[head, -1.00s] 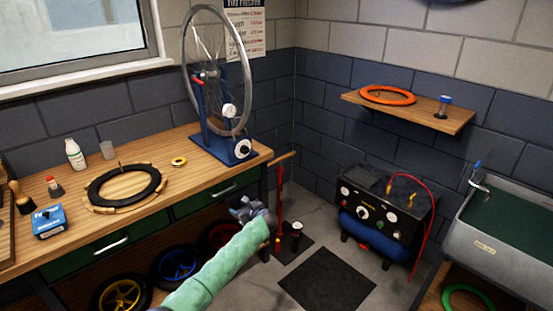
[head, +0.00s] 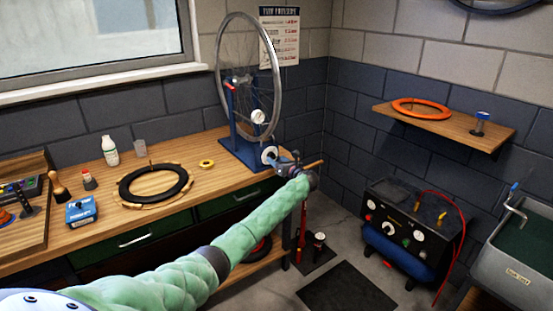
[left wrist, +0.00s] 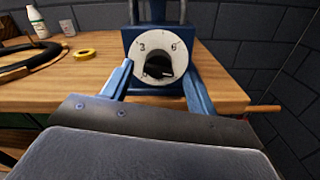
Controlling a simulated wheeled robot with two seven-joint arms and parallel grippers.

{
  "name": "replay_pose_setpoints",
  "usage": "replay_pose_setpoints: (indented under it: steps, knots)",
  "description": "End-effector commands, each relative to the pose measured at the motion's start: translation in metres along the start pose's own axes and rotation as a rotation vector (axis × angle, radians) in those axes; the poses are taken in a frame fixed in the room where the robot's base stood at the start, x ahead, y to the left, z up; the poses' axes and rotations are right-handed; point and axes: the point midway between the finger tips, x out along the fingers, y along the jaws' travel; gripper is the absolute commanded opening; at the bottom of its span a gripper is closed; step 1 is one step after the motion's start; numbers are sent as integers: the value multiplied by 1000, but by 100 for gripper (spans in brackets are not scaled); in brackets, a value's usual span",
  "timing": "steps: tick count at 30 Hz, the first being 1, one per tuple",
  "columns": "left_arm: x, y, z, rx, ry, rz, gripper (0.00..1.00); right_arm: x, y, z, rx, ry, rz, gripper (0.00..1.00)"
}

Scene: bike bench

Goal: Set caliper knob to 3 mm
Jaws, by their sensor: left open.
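The caliper knob (left wrist: 158,66) is a black knob on a white round dial (left wrist: 147,52) in the left wrist view. The dial shows the figures 3 at upper left and 6 at upper right; where the knob points is hard to tell. It sits low on the front of the blue wheel stand (head: 240,150), and the dial also shows in the head view (head: 269,154). My left gripper (left wrist: 158,85) is open, its two blue fingers on either side of the dial's lower part, with the knob between them. Contact cannot be told. My right gripper is not in view.
A bike wheel (head: 277,75) stands in the stand on the wooden bench (head: 215,170). A black compressor (head: 405,215) stands on the right.

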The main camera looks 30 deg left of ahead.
Motion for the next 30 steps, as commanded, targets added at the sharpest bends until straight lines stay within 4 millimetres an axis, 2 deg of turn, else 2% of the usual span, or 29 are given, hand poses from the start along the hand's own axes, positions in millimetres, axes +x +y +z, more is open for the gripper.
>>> replay_pose_setpoints:
  steps: [6,15,22,30]
  knots:
    - [16,0,0,1,1,0,58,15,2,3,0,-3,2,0]
    - [18,0,-1,0,1,-1,58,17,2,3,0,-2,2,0]
    - [18,0,-1,0,1,-1,14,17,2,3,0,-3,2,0]
    - [18,0,-2,-20,1,-1,14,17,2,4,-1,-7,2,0]
